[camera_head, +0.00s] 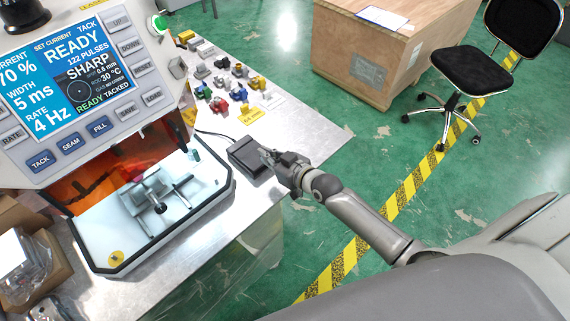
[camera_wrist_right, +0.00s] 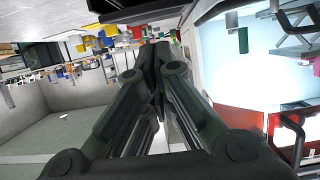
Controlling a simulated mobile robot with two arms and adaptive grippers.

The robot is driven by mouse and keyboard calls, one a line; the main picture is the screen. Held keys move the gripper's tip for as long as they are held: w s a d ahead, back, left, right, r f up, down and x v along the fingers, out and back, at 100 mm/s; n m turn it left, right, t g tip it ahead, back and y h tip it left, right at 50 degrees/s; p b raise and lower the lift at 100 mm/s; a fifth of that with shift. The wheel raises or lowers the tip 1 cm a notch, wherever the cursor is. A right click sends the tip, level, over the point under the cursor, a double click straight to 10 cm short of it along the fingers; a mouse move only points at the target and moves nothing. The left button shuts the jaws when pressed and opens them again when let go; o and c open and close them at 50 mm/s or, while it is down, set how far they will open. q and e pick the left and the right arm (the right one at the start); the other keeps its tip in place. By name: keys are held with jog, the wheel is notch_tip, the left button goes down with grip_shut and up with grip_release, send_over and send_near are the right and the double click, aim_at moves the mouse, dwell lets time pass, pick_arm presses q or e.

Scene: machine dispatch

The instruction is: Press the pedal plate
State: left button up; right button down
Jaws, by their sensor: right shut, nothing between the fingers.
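The pedal is a small dark box with a flat top plate (camera_head: 248,157), lying on the metal table beside the machine, with a thin black cable running off its back left. My right gripper (camera_head: 269,155) is at the pedal's right edge, its fingers pointing left toward it. I cannot tell whether the fingertips touch the pedal. In the right wrist view the right gripper (camera_wrist_right: 153,52) has its fingers together with nothing between them. A dark slab at the top of that view, probably the pedal (camera_wrist_right: 130,10), lies just beyond the fingertips. My left gripper is not in view.
A machine with a lit screen (camera_head: 65,60) and a white work tray (camera_head: 150,215) stands left of the pedal. Several coloured small parts (camera_head: 220,90) lie behind it on the table (camera_head: 310,137). A wooden crate (camera_head: 365,50) and a black chair (camera_head: 470,72) stand on the green floor.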

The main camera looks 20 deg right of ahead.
jog(key=b+v, duration=0.1)
jog(key=v, duration=0.5)
jog(key=shift+s+d+f, duration=0.15)
jog(key=shift+s+d, duration=0.1)
jog(key=shift+s, duration=0.15)
